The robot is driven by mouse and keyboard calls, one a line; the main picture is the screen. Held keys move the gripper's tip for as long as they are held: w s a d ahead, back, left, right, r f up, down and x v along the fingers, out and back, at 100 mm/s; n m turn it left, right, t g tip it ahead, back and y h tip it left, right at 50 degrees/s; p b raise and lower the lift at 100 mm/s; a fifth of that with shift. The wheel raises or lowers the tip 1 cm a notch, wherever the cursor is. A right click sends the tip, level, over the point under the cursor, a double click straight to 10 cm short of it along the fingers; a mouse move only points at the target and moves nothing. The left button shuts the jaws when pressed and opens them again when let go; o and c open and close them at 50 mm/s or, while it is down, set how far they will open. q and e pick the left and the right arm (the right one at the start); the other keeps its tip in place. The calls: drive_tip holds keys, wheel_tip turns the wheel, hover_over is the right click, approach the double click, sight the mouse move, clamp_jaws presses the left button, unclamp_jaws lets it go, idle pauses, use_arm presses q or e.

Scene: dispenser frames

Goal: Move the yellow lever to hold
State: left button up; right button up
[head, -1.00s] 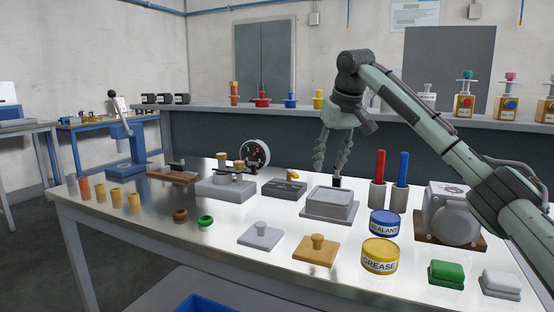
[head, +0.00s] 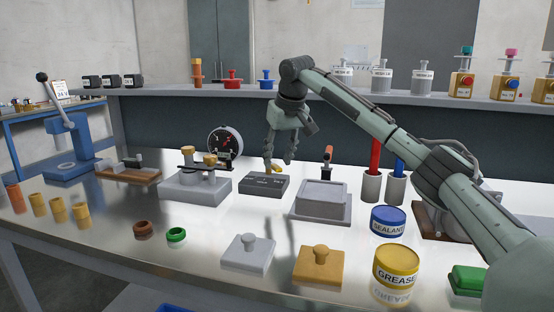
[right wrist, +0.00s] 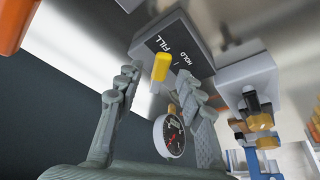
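The yellow lever (head: 277,168) sits on a dark grey box (head: 264,184) in the middle of the bench. In the right wrist view the lever (right wrist: 160,68) stands out from the box, whose face (right wrist: 172,48) carries the words FILL and HOLD with a white mark near FILL. My right gripper (head: 280,164) is at the lever, fingers pointing down. In the right wrist view its two fingers (right wrist: 157,82) are spread apart, with the lever showing between them. I cannot tell whether either finger touches it. My left gripper is not in view.
A grey block with brass knobs (head: 195,186) and a dial gauge (head: 225,143) stand left of the box. A grey lidded container (head: 320,200) is close on its right, with red and blue cylinders (head: 372,186) beyond.

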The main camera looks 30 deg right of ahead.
drive_tip(key=shift+w+f, duration=0.25)
drive_tip(key=shift+f, duration=0.3)
clamp_jaws()
